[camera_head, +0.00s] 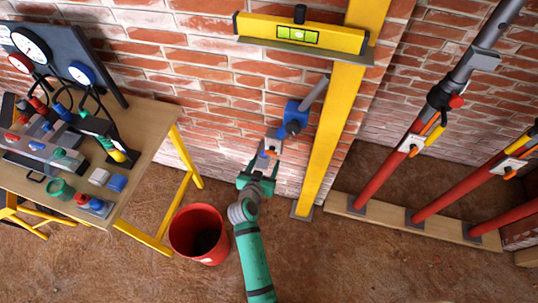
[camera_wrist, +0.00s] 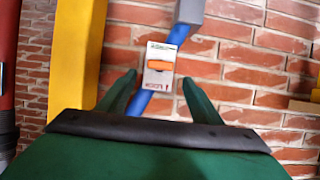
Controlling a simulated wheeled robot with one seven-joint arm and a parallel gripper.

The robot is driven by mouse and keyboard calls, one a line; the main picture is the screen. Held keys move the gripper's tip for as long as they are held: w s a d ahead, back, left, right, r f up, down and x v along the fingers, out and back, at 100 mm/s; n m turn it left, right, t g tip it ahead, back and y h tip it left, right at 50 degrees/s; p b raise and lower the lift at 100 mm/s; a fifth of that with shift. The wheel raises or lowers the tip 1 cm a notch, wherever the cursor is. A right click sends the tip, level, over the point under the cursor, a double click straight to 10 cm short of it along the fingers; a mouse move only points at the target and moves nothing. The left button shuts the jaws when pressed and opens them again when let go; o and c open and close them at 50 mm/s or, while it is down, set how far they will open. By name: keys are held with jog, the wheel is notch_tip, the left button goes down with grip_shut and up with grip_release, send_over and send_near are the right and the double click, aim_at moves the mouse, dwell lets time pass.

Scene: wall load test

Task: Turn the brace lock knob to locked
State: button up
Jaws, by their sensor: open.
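The orange knob (camera_wrist: 158,65) sits on a white plate (camera_wrist: 160,52) with a green label at the top and a red label at the bottom. In the wrist view its bar lies nearly level across the plate. The plate is on a blue brace (camera_wrist: 178,36) in front of the brick wall; the knob also shows small in the head view (camera_head: 271,152). My green gripper (camera_head: 258,176) is open and empty, just below the knob. In the wrist view its fingers (camera_wrist: 158,84) stand either side of the plate, apart from the knob as far as I can tell.
A yellow post (camera_head: 335,125) stands right of the brace, with a spirit level (camera_head: 300,33) across it. Red props (camera_head: 385,170) on a wooden plank stand at right. A red bucket (camera_head: 198,234) is left of my arm. A cluttered workbench (camera_head: 150,150) is at left.

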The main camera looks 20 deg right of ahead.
aim_at(270, 152)
jog(key=shift+x, duration=3.05)
jog(key=c, duration=1.1)
